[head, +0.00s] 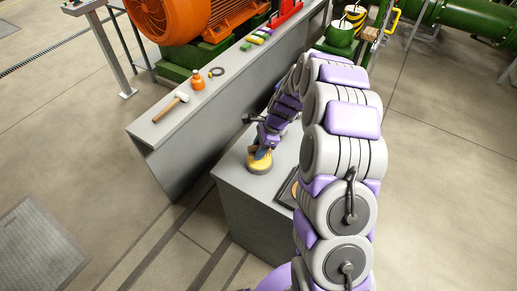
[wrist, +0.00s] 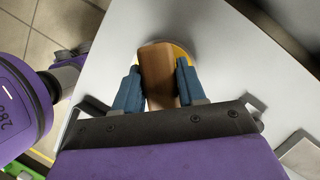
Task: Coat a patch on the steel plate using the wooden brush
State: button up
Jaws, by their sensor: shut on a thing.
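My gripper (wrist: 157,85) has blue fingers on either side of the brown wooden brush (wrist: 160,65) and is shut on its handle. The brush's lower end is hidden. Just beyond the brush, a round yellow thing (wrist: 184,52) sits on the bench and is partly covered by it. In the head view my gripper (head: 261,150) is low over this yellow round thing (head: 259,165); I cannot tell whether the brush touches it. A dark-edged plate (head: 286,194) lies to the right, mostly hidden by my arm. A grey plate corner shows in the wrist view (wrist: 304,156).
The grey bench top (head: 232,180) is clear around the yellow thing. A taller grey ledge (head: 165,130) behind holds a mallet (head: 171,107), an orange bottle (head: 198,81) and several small items. An orange motor (head: 180,18) stands farther back.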

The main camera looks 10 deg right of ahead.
aim_at(255, 148)
jog(key=shift+r+p, duration=1.4)
jog(key=shift+r, duration=0.6)
